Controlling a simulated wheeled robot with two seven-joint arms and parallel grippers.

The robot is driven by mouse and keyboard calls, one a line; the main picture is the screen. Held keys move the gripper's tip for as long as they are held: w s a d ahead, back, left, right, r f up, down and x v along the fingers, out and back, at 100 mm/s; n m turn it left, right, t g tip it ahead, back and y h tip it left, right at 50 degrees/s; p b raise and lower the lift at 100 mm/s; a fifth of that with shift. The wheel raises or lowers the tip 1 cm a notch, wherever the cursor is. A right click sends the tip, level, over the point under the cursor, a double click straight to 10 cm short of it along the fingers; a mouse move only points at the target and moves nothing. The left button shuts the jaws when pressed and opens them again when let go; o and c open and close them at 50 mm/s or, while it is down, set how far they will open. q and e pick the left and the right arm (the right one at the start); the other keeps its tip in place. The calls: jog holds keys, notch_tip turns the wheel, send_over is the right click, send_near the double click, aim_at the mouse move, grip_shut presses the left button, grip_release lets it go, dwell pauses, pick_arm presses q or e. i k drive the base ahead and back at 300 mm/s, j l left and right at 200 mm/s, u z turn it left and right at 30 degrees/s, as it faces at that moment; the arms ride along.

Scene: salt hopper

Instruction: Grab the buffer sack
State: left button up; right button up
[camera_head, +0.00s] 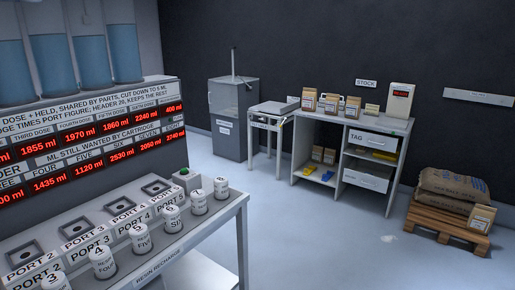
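Several sacks are in view, and their labels are too small to read, so I cannot tell which is the buffer sack. Large brown sacks (453,184) lie stacked on a wooden pallet (428,222) at the right. A smaller tan bag with a pale label (481,218) stands at the pallet's front right. Neither of my grippers is in view.
A resin recharge bench (200,229) with numbered white cartridges (171,218) fills the near left, under red number displays. A grey cabinet (232,117) and small table (271,108) stand at the back. The floor (320,235) between benches and pallet is clear except for a pale patch (389,238).

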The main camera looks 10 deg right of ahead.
aim_at(333, 101)
jog(key=i+l+z, duration=0.3)
jog(key=i, duration=0.15)
jog(key=i+l+z, duration=0.1)
jog(key=i+z, duration=0.2)
jog(key=i, duration=0.15)
jog(key=i+z, duration=0.3)
jog(key=i, duration=1.65)
jog(key=i+l+u, duration=0.1)
jog(key=i, duration=0.65)
jog(key=i+l+u, duration=0.1)
jog(key=i, duration=0.6)
jog(key=i+l+u, duration=0.15)
jog(key=i, duration=0.15)
jog(key=i+l+u, duration=0.15)
jog(key=i+j, duration=0.05)
jog(key=i, duration=0.1)
